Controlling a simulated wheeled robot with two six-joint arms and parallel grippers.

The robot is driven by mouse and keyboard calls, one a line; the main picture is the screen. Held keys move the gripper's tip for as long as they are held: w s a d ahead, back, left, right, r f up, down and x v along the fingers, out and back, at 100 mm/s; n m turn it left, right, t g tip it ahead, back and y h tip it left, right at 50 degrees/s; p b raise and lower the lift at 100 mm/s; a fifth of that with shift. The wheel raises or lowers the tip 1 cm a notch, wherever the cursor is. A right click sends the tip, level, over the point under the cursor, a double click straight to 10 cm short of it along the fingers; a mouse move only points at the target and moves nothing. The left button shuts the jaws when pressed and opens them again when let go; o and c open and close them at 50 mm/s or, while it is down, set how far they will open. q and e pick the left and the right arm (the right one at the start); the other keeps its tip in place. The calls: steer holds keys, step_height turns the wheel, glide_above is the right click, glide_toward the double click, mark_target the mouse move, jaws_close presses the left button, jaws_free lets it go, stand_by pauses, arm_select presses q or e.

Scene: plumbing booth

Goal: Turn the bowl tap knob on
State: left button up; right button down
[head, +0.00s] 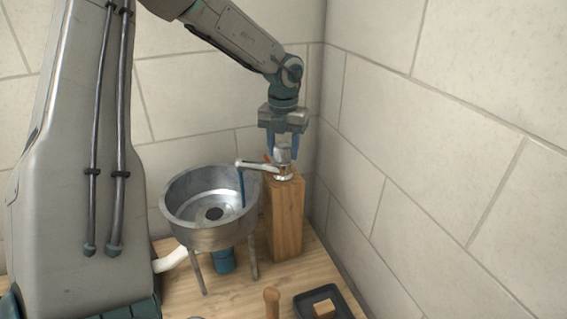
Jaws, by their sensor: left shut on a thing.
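The metal bowl (190,224) stands on thin legs on the wooden surface. The tap (262,167) sits on a wooden post (287,222) at the bowl's right, with its spout reaching left over the rim. A blue stream of water (242,188) runs from the spout end down into the bowl. My left gripper (283,153) points straight down above the post. Its blue fingers are shut on the grey tap knob (283,152) on top of the tap. A small orange-red part (267,158) shows just left of the fingers. My right gripper is not in view.
A dark tray (341,296) holding a tan block (324,308) lies at the front right. A wooden peg (271,300) stands beside it. A white pipe (172,261) and a blue cylinder (224,260) are under the bowl. Tiled walls (430,170) close the corner behind and right.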

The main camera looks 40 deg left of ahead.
arm_select(q)
steer(key=n+b, duration=0.3)
steer(key=b, duration=0.2)
steer(key=shift+a+f, duration=0.1)
steer(key=shift+f, duration=0.1)
steer(key=shift+r+n+b, duration=0.1)
steer(key=shift+n+b, duration=0.55)
steer(key=shift+n, duration=0.05)
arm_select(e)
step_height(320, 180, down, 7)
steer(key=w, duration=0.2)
arm_select(q)
steer(key=shift+n, duration=0.3)
steer(key=shift+r+n+b, duration=0.1)
steer(key=shift+n+b, duration=0.7)
steer(key=shift+b, duration=0.05)
steer(key=shift+r+n, duration=0.1)
steer(key=shift+n, duration=1)
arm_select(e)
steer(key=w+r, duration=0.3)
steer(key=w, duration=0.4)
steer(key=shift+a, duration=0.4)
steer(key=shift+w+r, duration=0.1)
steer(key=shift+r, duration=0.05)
arm_select(q)
steer(key=o, duration=1)
